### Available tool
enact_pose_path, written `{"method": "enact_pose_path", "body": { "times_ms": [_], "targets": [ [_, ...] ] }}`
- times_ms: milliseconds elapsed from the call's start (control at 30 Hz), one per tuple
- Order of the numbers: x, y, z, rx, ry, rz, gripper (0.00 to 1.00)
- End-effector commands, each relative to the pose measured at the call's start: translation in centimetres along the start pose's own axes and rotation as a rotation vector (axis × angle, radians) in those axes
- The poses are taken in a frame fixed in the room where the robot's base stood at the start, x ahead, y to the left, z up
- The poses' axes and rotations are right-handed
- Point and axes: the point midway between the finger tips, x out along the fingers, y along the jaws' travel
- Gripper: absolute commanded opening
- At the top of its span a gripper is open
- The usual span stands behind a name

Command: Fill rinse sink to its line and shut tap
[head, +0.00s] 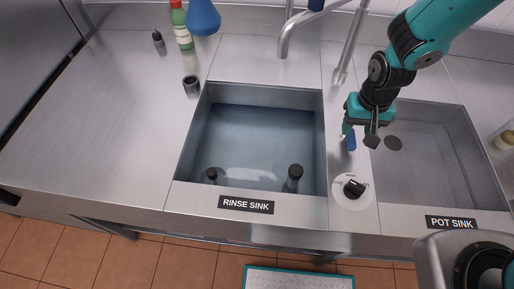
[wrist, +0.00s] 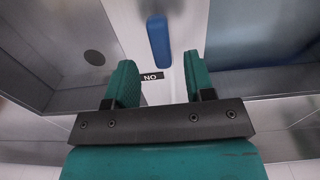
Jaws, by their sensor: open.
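The rinse sink (head: 252,94), named by its front label (head: 246,204), holds bluish water with a pale reflection; I cannot make out a fill line. A curved metal spout (head: 284,46) reaches over its back edge, and no stream shows. My gripper (head: 358,138) is open and empty over that strip, close to the handle. In the wrist view the handle appears beyond the gap between my fingers (wrist: 160,62).
The pot sink (head: 440,185) on the right looks empty, with a dark drain (head: 393,143). A black knob (head: 354,187) sits on a round white plate. Two black-topped objects (head: 293,177) stand at the rinse sink's front.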

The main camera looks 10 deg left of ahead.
Motion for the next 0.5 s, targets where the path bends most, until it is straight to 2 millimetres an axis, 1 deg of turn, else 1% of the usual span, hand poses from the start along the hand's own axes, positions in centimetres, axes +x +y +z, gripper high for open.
{"method": "enact_pose_path", "body": {
  "times_ms": [33,500],
  "targets": [
    [-0.7,0.0,0.0,0.000,0.000,0.000,0.49],
    [-4.2,0.0,0.0,0.000,0.000,0.000,0.49]
  ]
}}
